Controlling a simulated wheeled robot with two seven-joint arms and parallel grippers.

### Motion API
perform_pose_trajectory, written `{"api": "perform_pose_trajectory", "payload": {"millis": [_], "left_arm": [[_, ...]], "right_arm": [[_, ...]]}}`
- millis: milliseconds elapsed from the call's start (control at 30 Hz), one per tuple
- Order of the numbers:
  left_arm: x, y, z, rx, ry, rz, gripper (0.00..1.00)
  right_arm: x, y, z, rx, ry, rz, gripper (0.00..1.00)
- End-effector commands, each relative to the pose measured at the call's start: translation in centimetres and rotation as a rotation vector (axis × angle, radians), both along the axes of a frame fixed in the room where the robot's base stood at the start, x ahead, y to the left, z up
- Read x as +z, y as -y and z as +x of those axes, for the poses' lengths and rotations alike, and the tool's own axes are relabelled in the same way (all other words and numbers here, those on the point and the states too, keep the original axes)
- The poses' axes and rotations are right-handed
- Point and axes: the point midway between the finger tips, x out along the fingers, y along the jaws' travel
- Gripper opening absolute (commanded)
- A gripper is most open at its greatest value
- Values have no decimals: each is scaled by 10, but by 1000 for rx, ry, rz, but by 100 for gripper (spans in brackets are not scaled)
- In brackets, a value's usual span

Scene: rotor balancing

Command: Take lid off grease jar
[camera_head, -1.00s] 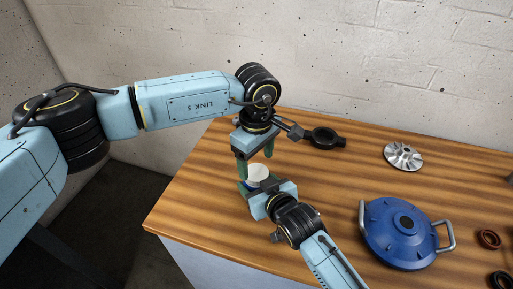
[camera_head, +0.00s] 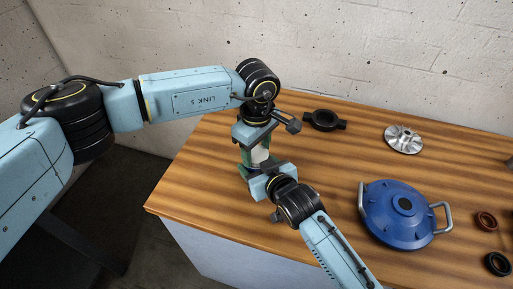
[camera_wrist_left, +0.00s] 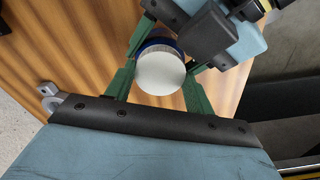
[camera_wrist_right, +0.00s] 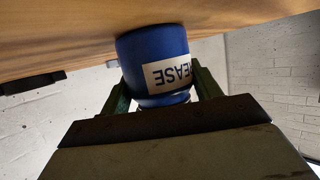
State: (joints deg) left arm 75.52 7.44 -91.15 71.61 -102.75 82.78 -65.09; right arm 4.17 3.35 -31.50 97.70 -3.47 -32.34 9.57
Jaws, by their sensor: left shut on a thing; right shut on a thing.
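The grease jar is blue with a white label reading "EASE" in the right wrist view (camera_wrist_right: 150,55). Its round white lid (camera_wrist_left: 160,70) faces up in the left wrist view. My left gripper (camera_head: 258,148) reaches down from above and is shut on the lid, one green finger on each side. My right gripper (camera_head: 257,172) comes in from the front, below the left one, and is shut on the jar's body. The two grippers hide most of the jar in the head view. I cannot tell whether its base touches the table.
The wooden table (camera_head: 300,215) is clear to the left and in front of the jar. A silver impeller (camera_head: 403,139), a blue housing with handles (camera_head: 400,215) and dark rings (camera_head: 486,221) lie to the right.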

Motion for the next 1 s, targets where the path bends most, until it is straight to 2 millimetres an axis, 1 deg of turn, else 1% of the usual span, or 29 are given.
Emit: {"api": "perform_pose_trajectory", "payload": {"millis": [67,200,300,600,633,700,767,800,1000], "left_arm": [[0,0,0,43,0,0,26],[0,0,0,198,-1,0,26],[0,0,0,274,-1,0,26],[0,0,0,294,-1,0,26],[0,0,0,294,-1,0,56],[0,0,0,293,0,1,65],[0,0,0,293,0,1,73],[0,0,0,293,0,0,75],[0,0,0,292,0,0,75]], "right_arm": [[0,0,0,0,-1,0,0],[-1,0,0,-1,-1,0,0],[-1,0,0,-1,-1,0,0],[-1,0,0,-1,-1,0,0],[-1,0,0,-1,-1,0,0],[-1,0,0,-1,-1,0,0],[-1,0,0,-1,-1,0,0],[-1,0,0,-1,-1,0,0],[-1,0,0,-1,-1,0,0]]}}
